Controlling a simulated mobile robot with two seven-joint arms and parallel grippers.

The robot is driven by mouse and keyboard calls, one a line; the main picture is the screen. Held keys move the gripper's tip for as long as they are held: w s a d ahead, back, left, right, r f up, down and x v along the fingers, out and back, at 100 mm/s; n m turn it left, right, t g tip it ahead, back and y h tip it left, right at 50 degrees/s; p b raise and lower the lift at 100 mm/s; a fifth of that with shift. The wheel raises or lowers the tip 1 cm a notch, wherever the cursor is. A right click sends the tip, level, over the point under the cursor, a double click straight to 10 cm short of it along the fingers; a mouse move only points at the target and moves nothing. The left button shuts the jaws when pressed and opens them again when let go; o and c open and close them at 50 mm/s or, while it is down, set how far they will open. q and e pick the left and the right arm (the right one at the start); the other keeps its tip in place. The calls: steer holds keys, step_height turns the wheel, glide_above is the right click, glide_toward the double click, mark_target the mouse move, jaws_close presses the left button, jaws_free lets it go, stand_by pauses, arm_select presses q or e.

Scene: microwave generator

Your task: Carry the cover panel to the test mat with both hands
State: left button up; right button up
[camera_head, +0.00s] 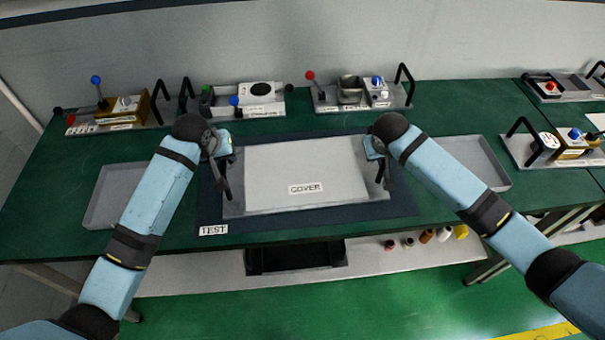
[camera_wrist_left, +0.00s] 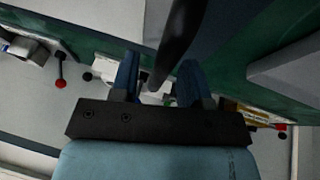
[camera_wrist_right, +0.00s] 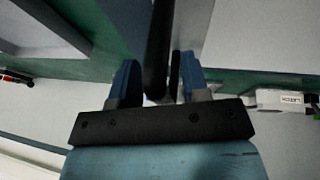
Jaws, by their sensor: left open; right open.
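The cover panel (camera_head: 300,168), a light grey plate labelled COVER, lies flat within the outline of the dark blue test mat (camera_head: 400,207), which is labelled TEST. A black handle stands at each end of the panel. My left gripper (camera_head: 218,158) is open at the left handle (camera_head: 227,187); that handle also shows between the blue fingers in the left wrist view (camera_wrist_left: 180,45). My right gripper (camera_head: 378,158) is open at the right handle (camera_head: 387,180), which runs between the fingers in the right wrist view (camera_wrist_right: 158,45). Finger contact cannot be told.
Empty grey trays flank the mat, one at the left (camera_head: 103,205) and one at the right (camera_head: 490,165). Several small panels with levers, knobs and black handles line the table's back edge, such as one with a red-knobbed lever (camera_head: 330,97). A shelf (camera_head: 400,260) below holds spools.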

steer(key=shift+r, duration=0.1)
arm_select(q)
steer(key=v, duration=0.9)
steer(key=shift+s+r, duration=0.2)
steer(key=shift+r, duration=0.1)
arm_select(e)
steer(key=v, duration=1.2)
steer(key=shift+s, duration=0.1)
